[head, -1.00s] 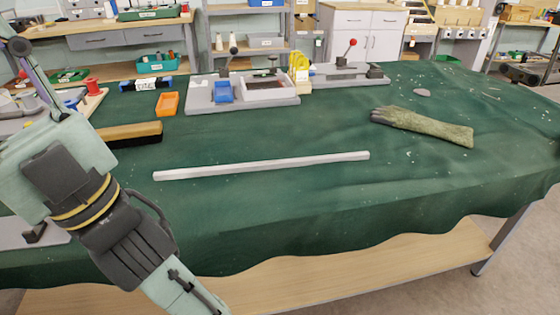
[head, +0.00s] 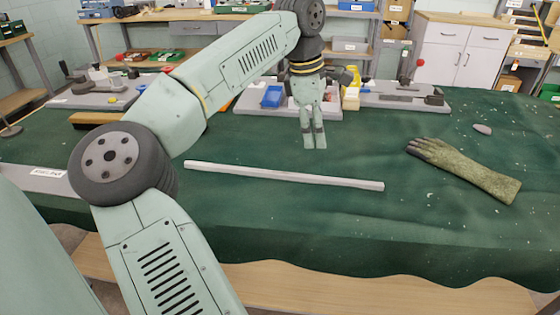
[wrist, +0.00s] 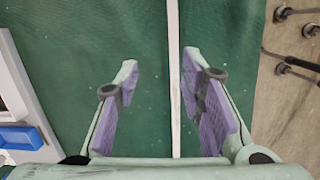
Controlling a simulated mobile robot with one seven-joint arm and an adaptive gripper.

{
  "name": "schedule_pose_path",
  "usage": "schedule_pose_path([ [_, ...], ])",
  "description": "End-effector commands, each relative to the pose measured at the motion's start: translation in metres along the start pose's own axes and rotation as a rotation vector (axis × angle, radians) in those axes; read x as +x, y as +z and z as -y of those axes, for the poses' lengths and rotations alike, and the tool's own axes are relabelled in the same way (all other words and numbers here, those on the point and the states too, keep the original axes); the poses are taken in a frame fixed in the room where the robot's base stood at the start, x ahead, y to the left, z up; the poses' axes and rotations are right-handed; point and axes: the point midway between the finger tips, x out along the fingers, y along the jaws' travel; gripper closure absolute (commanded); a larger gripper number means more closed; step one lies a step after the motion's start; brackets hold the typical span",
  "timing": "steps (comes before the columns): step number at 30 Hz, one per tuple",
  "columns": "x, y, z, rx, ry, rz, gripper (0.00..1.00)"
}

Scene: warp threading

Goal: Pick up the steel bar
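The steel bar (head: 284,175) is a long, thin, pale grey bar lying on the green cloth. It also runs up and down through the wrist view (wrist: 175,85). My gripper (head: 315,146) points downward and shows behind the bar in the head view, with its tips apart from it. In the wrist view my gripper (wrist: 160,64) is open and empty, with purple-lined fingers. The bar lies between the two fingers in that picture, nearer the right one. The exact height above the bar cannot be told.
A green glove (head: 465,168) lies on the cloth to the right, near a small grey stone-like piece (head: 482,129). Grey fixtures with levers and a blue bin (head: 272,96) stand along the back. The cloth (head: 400,225) around the bar is mostly clear.

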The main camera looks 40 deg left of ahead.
Motion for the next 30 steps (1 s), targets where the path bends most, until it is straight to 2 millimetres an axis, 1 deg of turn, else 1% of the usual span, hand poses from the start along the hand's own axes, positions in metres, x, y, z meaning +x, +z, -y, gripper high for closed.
schedule_pose_path([
  [1, -0.007, -0.027, 0.004, -0.031, -0.024, -0.070, 0.64],
  [3, -0.012, -0.054, 0.011, -0.058, -0.056, -0.134, 0.64],
  [6, -0.011, -0.073, 0.018, -0.077, -0.081, -0.180, 0.64],
  [9, 0.002, -0.080, 0.021, -0.082, -0.088, -0.188, 0.64],
  [12, 0.019, -0.082, 0.022, -0.079, -0.087, -0.186, 0.64],
  [15, 0.031, -0.084, 0.023, -0.079, -0.086, -0.185, 0.64],
  [20, 0.042, -0.085, 0.024, -0.079, -0.086, -0.184, 0.64],
  [22, 0.049, -0.087, 0.024, -0.080, -0.086, -0.184, 0.64],
  [27, 0.074, -0.092, 0.026, -0.078, -0.086, -0.182, 0.64],
  [30, 0.085, -0.094, 0.027, -0.078, -0.085, -0.182, 0.64],
])
